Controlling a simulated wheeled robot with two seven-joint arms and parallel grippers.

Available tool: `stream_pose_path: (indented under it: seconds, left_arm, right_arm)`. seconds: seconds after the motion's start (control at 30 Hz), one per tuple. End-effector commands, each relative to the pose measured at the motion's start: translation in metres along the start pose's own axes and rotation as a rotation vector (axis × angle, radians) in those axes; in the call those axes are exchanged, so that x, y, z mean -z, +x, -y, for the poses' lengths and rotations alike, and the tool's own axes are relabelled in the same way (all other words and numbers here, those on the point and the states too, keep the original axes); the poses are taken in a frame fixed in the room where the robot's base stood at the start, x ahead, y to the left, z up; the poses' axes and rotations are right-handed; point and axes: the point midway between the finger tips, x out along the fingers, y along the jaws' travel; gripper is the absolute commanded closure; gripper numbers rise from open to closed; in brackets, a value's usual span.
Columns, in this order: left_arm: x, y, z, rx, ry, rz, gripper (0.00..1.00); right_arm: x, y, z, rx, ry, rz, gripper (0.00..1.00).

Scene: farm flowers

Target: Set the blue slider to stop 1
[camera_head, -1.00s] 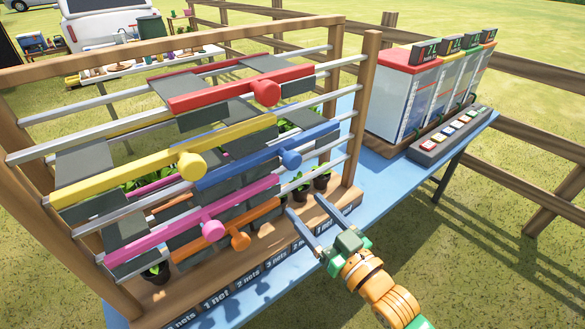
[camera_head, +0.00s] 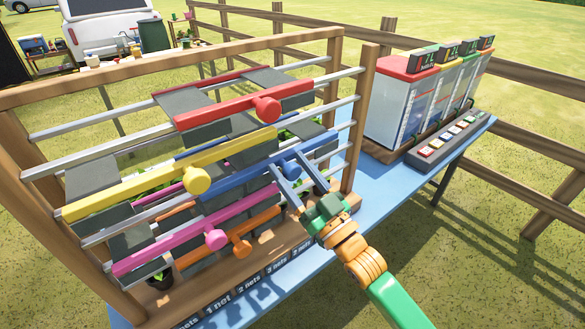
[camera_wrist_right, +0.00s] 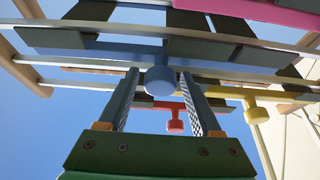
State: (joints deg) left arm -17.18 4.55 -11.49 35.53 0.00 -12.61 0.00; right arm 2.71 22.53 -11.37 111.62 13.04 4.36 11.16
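The blue slider (camera_head: 240,180) is a long blue bar on a rail of the wooden frame, toward the frame's right side. Its round blue knob shows in the right wrist view (camera_wrist_right: 160,81), between the two finger ends. My right gripper (camera_head: 287,164) is open, its fingers pointing up at the knob, one on each side. In the head view the fingers partly hide the knob, and I cannot tell whether they touch it. My left gripper is not in view. Small labels such as "1 net" and "2 nets" run along the frame's front base (camera_head: 250,285).
Red (camera_head: 245,103), yellow (camera_head: 170,174), magenta (camera_head: 195,236) and orange (camera_head: 255,228) sliders with knobs sit on nearby rails. The right wooden post (camera_head: 362,120) stands close to the gripper. A grey box with a red top (camera_head: 400,95) and a button panel (camera_head: 446,140) are farther right.

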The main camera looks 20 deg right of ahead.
Motion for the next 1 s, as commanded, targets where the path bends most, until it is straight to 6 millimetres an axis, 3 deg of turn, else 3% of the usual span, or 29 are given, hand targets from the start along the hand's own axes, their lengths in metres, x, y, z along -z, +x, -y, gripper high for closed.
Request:
stream_pose_path:
  seconds: [0.03,0.2,0.23,1.0]
  left_arm:
    - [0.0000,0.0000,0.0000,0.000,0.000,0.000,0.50]
    - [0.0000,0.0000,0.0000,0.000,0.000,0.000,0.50]
    - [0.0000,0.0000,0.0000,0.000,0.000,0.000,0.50]
    - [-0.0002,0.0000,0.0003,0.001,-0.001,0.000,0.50]
  right_arm:
    - [0.0000,-0.0001,0.0000,0.000,0.000,0.000,0.51]
    - [0.0000,-0.0002,0.0000,0.000,0.000,0.000,0.97]
    - [0.0000,-0.0002,0.0000,0.000,0.000,0.000,1.00]
    - [-0.0002,-0.0003,0.0000,0.000,0.000,0.001,1.00]
